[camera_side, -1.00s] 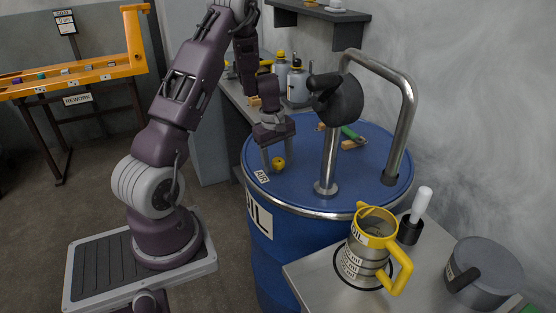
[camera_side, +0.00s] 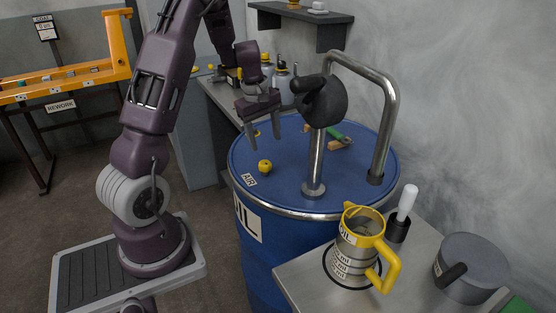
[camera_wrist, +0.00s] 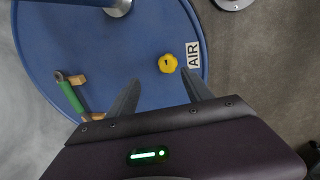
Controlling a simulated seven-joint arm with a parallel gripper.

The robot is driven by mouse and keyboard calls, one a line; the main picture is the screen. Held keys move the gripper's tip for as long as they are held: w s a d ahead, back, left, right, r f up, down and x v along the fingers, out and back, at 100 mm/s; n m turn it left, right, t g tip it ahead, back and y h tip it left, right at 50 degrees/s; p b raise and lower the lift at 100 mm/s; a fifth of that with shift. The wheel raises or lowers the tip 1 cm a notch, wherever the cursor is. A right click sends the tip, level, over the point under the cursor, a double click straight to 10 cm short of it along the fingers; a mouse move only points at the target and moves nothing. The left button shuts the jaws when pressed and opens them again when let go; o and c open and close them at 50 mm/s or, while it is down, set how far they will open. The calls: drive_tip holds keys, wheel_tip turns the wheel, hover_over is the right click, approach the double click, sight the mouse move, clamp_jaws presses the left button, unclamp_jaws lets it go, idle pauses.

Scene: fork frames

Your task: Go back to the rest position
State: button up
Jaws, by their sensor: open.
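My gripper (camera_side: 268,132) is open and empty above the blue drum lid (camera_side: 300,180). A small yellow cap (camera_side: 265,166) sits on the lid beside the AIR label (camera_side: 248,180), below and apart from my fingers. In the wrist view my two fingers (camera_wrist: 162,95) are spread, and the yellow cap (camera_wrist: 168,63) lies beyond them, near the AIR label (camera_wrist: 194,54).
A steel pipe with a black crank pump (camera_side: 322,102) rises from the lid. A yellow-rimmed measuring jug (camera_side: 358,245) and a grey lidded pot (camera_side: 470,268) stand on the front table. A shelf (camera_side: 300,18) hangs on the wall.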

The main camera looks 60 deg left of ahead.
drive_tip(key=w+d+r+m+t+y, duration=0.15)
drive_tip(key=d+r+t, duration=0.3)
drive_tip(key=r, duration=1.05)
drive_tip(key=w+d+r+m+t, duration=0.1)
drive_tip(key=d+r+m+t, duration=0.3)
drive_tip(key=r, duration=1.1)
drive_tip(key=s+d+f+m+h, duration=0.1)
drive_tip(key=s+d+m, duration=0.25)
drive_tip(key=d, duration=0.35)
drive_tip(key=s+d+m+h, duration=0.2)
drive_tip(key=s+d, duration=0.3)
drive_tip(key=d, duration=0.2)
drive_tip(key=s+d+f+m+g, duration=0.2)
drive_tip(key=s+f+m, duration=0.1)
drive_tip(key=s+f, duration=0.3)
drive_tip(key=s+d+f+m+g+y, duration=0.1)
drive_tip(key=s+d+f+m+g, duration=0.1)
drive_tip(key=s+f, duration=0.5)
drive_tip(key=shift+s+d+m+g, duration=0.15)
drive_tip(key=shift+d+m+g, duration=0.2)
drive_tip(key=shift+d+m, duration=0.65)
